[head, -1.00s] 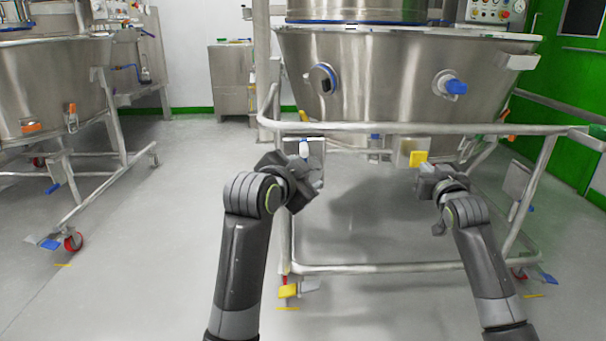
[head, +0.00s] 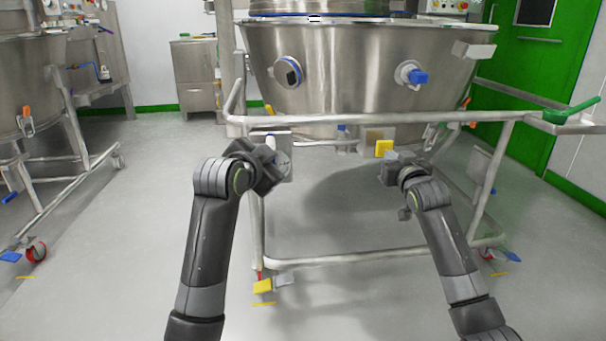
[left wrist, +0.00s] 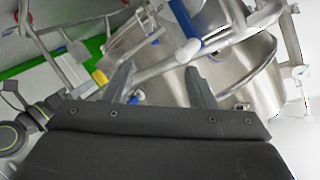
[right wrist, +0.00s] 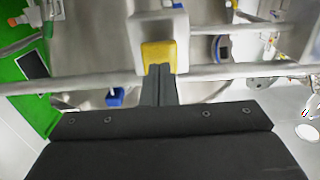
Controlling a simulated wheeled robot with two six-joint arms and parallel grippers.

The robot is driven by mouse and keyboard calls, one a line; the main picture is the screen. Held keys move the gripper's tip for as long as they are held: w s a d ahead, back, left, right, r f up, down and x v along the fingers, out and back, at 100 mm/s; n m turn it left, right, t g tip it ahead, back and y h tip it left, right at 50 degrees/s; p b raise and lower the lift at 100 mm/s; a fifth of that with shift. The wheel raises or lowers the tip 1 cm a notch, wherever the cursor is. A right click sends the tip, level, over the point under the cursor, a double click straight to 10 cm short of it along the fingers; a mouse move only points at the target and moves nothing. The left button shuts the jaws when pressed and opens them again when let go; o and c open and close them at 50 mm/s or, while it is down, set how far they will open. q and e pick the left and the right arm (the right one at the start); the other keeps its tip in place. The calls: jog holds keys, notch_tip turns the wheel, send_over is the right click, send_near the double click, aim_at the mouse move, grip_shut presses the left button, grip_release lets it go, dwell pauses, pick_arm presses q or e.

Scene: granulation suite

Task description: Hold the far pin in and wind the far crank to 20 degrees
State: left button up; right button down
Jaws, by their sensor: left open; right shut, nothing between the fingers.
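A yellow block (head: 383,148), which looks like the pin, is on a grey bracket under the vessel's front rail. My right gripper (head: 392,158) is shut and empty just below it. In the right wrist view the shut fingertips (right wrist: 160,70) are right at the yellow block (right wrist: 158,53); I cannot tell if they touch. A white-and-blue handle (head: 270,142), likely the crank's, stands by a pale plate (head: 284,160) at the left post. My left gripper (head: 268,172) is in front of it. In the left wrist view the fingers (left wrist: 158,76) are open and empty, near a blue-and-white handle (left wrist: 186,22).
The steel vessel (head: 355,75) sits behind a tubular frame with a front rail (head: 330,121) and low bar (head: 350,257). A green handle (head: 572,110) is at the right corner. Another vessel (head: 25,85) stands left. Floor is clear between them.

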aim_at(268, 141)
pick_arm(q)
jog(key=w, duration=0.9)
jog(key=shift+a, duration=0.15)
jog(key=shift+s, duration=0.1)
pick_arm(e)
jog(key=shift+w, duration=0.1)
dwell(1.2)
pick_arm(q)
jog(key=c, duration=0.8)
pick_arm(e)
jog(key=w, duration=0.4)
dwell(0.4)
pick_arm(q)
jog(key=shift+a+r, duration=0.1)
jog(key=shift+r, duration=0.25)
pick_arm(e)
jog(key=shift+s+a+r, duration=0.1)
jog(key=shift+r, duration=0.15)
